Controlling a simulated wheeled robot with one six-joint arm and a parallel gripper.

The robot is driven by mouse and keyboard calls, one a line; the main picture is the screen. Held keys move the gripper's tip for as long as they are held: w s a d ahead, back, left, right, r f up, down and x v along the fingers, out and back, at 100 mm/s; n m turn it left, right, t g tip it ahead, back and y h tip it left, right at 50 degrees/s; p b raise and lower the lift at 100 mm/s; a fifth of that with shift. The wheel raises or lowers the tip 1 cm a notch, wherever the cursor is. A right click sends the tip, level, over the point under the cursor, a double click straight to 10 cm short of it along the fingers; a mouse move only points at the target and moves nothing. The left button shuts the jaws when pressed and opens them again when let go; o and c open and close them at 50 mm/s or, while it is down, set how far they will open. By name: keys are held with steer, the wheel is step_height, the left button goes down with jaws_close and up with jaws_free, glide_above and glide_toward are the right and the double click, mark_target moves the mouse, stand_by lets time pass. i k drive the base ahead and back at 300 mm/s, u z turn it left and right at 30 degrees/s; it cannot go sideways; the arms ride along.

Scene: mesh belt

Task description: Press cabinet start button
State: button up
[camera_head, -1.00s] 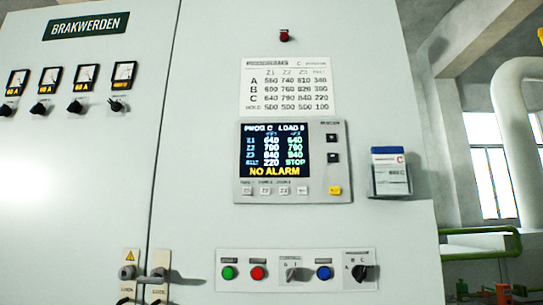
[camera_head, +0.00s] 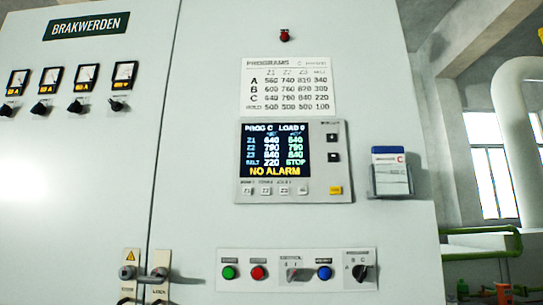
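The control cabinet (camera_head: 200,150) fills most of the head view. Low on its right door is a white button panel (camera_head: 296,284). At its left is a green button (camera_head: 229,272), likely the start button, though its label is too small to read. A red button (camera_head: 258,272) sits just right of it, then a rotary switch (camera_head: 292,274), a blue button (camera_head: 324,272) and a black selector knob (camera_head: 361,273). The display (camera_head: 275,151) above reads PROG C, LOAD 0, STOP and NO ALARM. My gripper is not in view.
Two door handles (camera_head: 158,274) stick out left of the button panel. A card holder (camera_head: 391,180) juts from the door at the right. A red lamp (camera_head: 284,35) sits at the top. Green railing (camera_head: 485,240) and pipes stand beyond the cabinet's right edge.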

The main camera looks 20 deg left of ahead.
mark_target(229, 273)
steer(key=u, duration=1.35)
